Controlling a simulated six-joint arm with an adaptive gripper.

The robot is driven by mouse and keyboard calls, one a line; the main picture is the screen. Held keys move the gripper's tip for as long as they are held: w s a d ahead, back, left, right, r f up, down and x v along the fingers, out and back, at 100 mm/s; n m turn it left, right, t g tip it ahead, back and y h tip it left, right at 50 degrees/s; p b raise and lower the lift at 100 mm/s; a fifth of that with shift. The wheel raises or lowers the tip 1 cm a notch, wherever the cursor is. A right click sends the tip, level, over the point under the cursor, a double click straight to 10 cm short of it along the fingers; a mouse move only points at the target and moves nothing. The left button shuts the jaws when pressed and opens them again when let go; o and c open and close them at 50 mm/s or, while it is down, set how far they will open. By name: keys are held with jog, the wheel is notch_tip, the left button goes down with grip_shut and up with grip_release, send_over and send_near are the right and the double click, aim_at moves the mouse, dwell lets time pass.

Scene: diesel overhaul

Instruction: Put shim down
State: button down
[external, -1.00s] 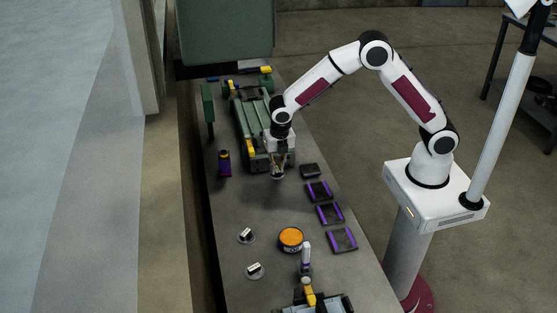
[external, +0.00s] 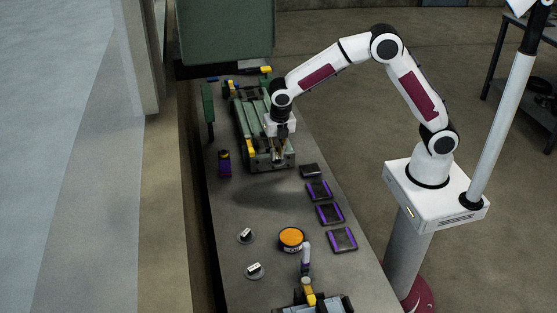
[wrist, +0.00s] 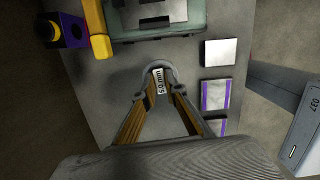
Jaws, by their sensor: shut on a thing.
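My gripper (external: 279,152) is shut on a shim and hangs in front of the near end of the green engine block. In the wrist view, the fingertips (wrist: 158,88) pinch the upright label tab of the shim (wrist: 157,70), a grey round piece marked "5.0 mm". The shim appears held above the bench, with bare grey surface around it. In the external view it is too small against the engine to make out clearly. Two other round shims with white labels, an upper one (external: 246,236) and a lower one (external: 254,271), lie on the bench.
The green engine (external: 262,130) fills the bench's far part. A purple-and-yellow block (external: 224,163) stands left. A dark plate (external: 309,170) and purple-edged trays (external: 330,213) line the right edge. An orange-topped tin (external: 291,238) stands nearer. The mid-bench is clear.

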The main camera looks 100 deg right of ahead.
dwell(0.6)
jog(key=m, duration=0.2)
jog(key=shift+a+m, duration=0.1)
jog(key=shift+m, duration=0.3)
jog(key=m, duration=0.2)
jog(key=s+a+f+m+g, duration=0.1)
jog(key=m, duration=0.1)
jog(key=shift+s+f, duration=0.1)
jog(key=shift+f, duration=0.05)
jog(key=s+a+f+m, duration=0.1)
jog(key=s+a+m, duration=0.1)
jog(key=a+m, duration=0.2)
jog(key=s+a+f+m+y, duration=0.1)
jog(key=s+a+m, duration=0.1)
jog(key=a+m, duration=0.1)
jog(key=s+a+f+m+g, duration=0.1)
jog(key=s+a+m, duration=0.1)
jog(key=a+m, duration=0.2)
jog(key=shift+s+a+f+m+y, duration=0.3)
jog(key=shift+f+m+y, duration=0.1)
jog(key=shift+m, duration=0.5)
jog(key=a, duration=0.1)
jog(key=s+a, duration=0.2)
jog(key=a, duration=0.1)
jog(key=shift+f, duration=0.15)
jog(key=shift+w+a+n, duration=0.1)
jog(key=shift+a+n, duration=0.2)
jog(key=shift+a, duration=0.2)
